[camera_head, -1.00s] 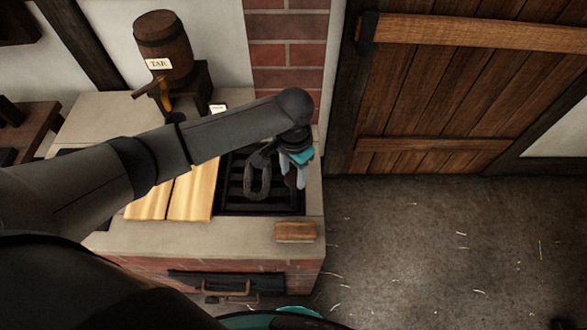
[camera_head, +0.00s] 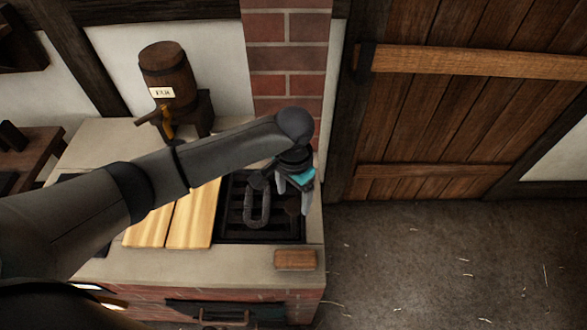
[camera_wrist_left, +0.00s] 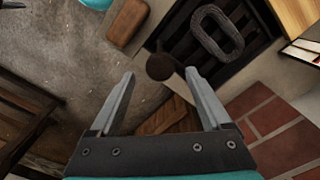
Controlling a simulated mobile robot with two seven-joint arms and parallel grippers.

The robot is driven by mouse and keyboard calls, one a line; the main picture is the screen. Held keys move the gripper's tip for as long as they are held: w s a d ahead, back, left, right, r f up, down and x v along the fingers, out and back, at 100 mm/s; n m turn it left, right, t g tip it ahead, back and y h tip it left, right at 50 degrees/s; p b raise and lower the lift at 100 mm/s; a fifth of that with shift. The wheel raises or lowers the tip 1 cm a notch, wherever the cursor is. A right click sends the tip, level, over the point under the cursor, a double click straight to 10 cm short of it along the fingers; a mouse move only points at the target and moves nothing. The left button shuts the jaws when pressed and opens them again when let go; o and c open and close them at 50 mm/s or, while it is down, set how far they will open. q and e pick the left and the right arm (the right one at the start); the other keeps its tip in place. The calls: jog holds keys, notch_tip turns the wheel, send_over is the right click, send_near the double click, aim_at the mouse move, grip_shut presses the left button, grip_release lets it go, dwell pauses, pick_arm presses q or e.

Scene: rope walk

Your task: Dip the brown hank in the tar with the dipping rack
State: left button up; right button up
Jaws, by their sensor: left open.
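The hank (camera_head: 249,212), a dark grey-brown oval loop, lies over the black barred rack (camera_head: 232,233) set in the masonry bench. The hank also shows at the top of the left wrist view (camera_wrist_left: 228,50). A dark round knob (camera_wrist_left: 160,67) stands beside the bars, on what looks like the rack's handle. My left gripper (camera_head: 293,197) is open and empty above the right edge of the rack. In the wrist view its fingertips lie on either side of the knob, apart from it. The tar's surface cannot be made out. My right gripper is not in view.
Pale wooden boards (camera_head: 190,218) cover the bench left of the rack. A brown wooden block (camera_head: 296,260) sits at the front right corner. A barrel labelled TAR (camera_head: 168,75) stands behind. A brick pillar (camera_head: 285,60) rises at the back; open floor (camera_head: 430,260) lies right.

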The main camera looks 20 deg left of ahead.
pick_arm(q)
notch_tip(320, 180, up, 13)
jog(key=shift+p, duration=0.3)
jog(key=shift+f, duration=0.1)
dwell(0.4)
